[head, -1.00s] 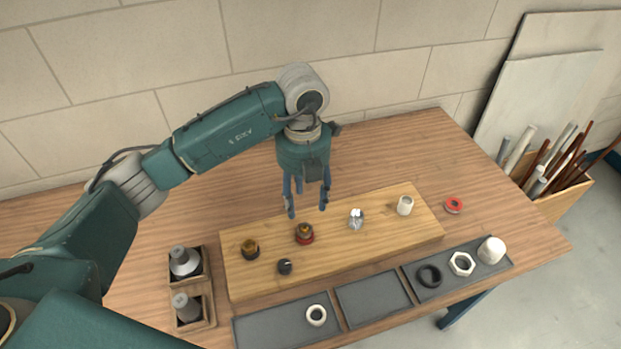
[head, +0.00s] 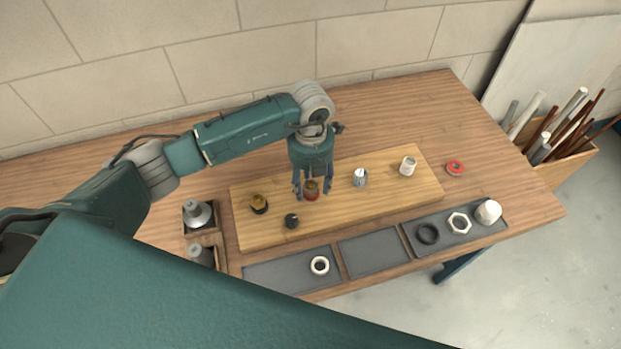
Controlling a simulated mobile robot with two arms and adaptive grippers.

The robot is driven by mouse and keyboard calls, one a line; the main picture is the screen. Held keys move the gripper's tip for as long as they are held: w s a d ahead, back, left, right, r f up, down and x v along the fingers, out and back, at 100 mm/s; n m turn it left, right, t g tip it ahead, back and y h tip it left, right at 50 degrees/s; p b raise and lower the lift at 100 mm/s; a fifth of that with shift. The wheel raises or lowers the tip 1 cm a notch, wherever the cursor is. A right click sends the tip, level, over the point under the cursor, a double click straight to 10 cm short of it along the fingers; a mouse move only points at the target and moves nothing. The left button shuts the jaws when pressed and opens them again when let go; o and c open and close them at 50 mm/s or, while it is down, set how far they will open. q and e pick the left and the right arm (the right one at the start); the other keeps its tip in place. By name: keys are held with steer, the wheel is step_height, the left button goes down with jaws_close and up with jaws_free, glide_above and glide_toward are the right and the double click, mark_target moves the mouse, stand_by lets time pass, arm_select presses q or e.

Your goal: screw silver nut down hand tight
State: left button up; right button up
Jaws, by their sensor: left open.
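A silver fitting (head: 360,178), probably the silver nut on its stub, stands on the wooden board (head: 395,195) right of the middle. My left gripper (head: 311,193) is open and points down around a brass fitting with a red base (head: 311,188). Its fingers are on either side of that fitting; I cannot tell whether they touch it. The silver fitting is just right of my left gripper, apart from it. My right gripper is not in view.
The board also holds a brass fitting with dark base (head: 259,203), a black cap (head: 291,221) and a white fitting (head: 408,166). Grey trays (head: 375,253) hold rings and a white cap (head: 488,211). A red ring (head: 455,167) lies at right.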

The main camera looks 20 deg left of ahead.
arm_select(q)
steer(key=shift+c, duration=1)
steer(key=c, duration=1.1)
steer(key=shift+o, duration=0.2)
steer(key=shift+m+b, duration=0.4)
steer(key=shift+b, duration=0.05)
steer(key=shift+f+m+b, duration=0.1)
steer(key=shift+m+b, duration=1.7)
steer(key=shift+m, duration=0.7)
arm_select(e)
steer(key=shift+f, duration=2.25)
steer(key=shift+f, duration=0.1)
arm_select(q)
steer(key=shift+f+m+b, duration=0.1)
steer(key=shift+m+b, duration=0.95)
steer(key=shift+m, duration=0.15)
steer(key=shift+m+b, duration=1.35)
steer(key=shift+m, duration=0.25)
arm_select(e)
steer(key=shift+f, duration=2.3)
